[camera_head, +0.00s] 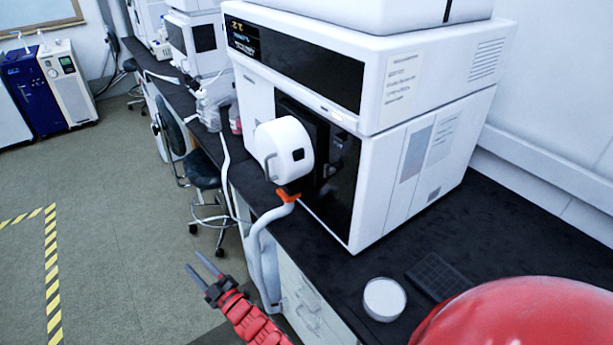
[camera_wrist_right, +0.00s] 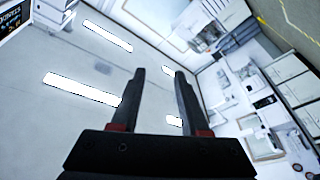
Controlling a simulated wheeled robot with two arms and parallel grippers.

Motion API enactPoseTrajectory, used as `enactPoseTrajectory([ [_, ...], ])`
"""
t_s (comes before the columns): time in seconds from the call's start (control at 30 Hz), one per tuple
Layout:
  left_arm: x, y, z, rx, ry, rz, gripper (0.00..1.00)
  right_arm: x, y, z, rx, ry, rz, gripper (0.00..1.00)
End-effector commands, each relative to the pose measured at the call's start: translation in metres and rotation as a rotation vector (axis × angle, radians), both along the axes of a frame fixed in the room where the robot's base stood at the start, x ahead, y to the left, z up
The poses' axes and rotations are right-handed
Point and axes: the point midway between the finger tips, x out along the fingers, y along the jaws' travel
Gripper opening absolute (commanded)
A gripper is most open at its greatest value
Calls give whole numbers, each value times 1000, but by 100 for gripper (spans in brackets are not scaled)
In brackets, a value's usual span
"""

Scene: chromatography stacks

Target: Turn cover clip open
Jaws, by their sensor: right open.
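A white rounded housing (camera_head: 284,148) juts from the dark front of the chromatography instrument (camera_head: 385,140). A small orange piece (camera_head: 288,195) sits under it, at the top of a white hose; I cannot tell whether it is the cover clip or whether it is open. My right gripper (camera_head: 193,259) is to the left of and below the orange piece, clear of the bench front. Its two dark fingers are apart with nothing between them. In the right wrist view the open fingers (camera_wrist_right: 160,73) show against the ceiling and distant room. My left gripper is not in view.
A white round dish (camera_head: 385,299) and a dark rack (camera_head: 438,275) stand on the black bench (camera_head: 345,262), right of the hose (camera_head: 263,250). A dark chair (camera_head: 203,170) stands left of the bench. The floor at left is open, with striped tape (camera_head: 52,260).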

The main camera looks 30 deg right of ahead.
Motion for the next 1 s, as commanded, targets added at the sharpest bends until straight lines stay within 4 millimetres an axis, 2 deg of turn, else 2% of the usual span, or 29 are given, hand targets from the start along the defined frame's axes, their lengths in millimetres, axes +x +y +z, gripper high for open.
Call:
enactPoseTrajectory([
  [0.03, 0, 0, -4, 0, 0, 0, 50, 22, 9, -23, -84, 84, -10, 45],
  [0.1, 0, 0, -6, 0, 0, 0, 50, 48, 18, -65, -238, 231, -30, 45],
  [0.2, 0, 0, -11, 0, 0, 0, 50, 70, 20, -123, -505, 456, -58, 45],
  [0.27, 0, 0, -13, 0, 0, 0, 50, 76, 10, -148, -682, 583, -78, 45],
  [0.33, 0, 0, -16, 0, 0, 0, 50, 75, -9, -165, -898, 723, -107, 45],
  [0.43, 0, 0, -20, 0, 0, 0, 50, 66, -50, -164, -1213, 907, -167, 45],
  [0.5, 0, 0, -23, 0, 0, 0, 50, 56, -83, -141, -1432, 1023, -227, 45],
  [0.57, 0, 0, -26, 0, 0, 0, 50, 46, -114, -109, -1618, 1123, -296, 45],
  [0.6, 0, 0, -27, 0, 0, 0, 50, 39, -134, -81, -1733, 1185, -351, 45],
  [0.67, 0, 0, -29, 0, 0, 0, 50, 28, -159, -34, -1891, 1277, -445, 45],
  [0.7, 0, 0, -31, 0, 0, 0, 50, 19, -173, 0, -1982, 1336, -513, 45],
  [0.8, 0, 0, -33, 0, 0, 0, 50, -2, -194, 77, -2152, 1462, -680, 45],
  [0.9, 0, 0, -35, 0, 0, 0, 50, -18, -202, 134, -2244, 1552, -814, 45],
  [1.0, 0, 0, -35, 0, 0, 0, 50, -27, -205, 165, -2281, 1604, -892, 45],
])
